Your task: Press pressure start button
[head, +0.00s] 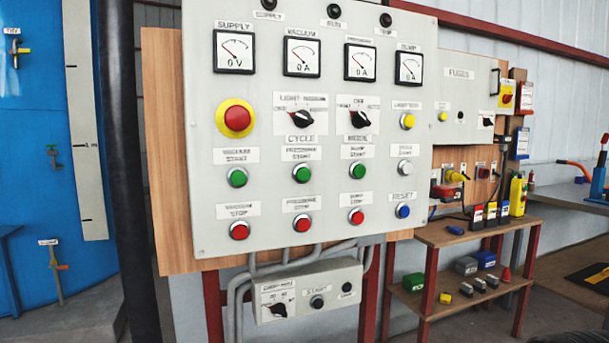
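The pressure start button (302,174) is a round green button in the second column of the grey control panel (260,215). Its label (302,154) sits just above it. The red pressure stop button (302,222) is straight below. The green vacuum start button (237,177) is to its left, and another green start button (358,171) is to its right, with a blurred label. My gripper is not in view.
A smaller control box (308,290) hangs under the panel among grey conduits. A dark vertical pipe (130,180) and a blue tank (40,190) stand at the left. A wooden shelf unit (465,232) with several small objects stands at the right.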

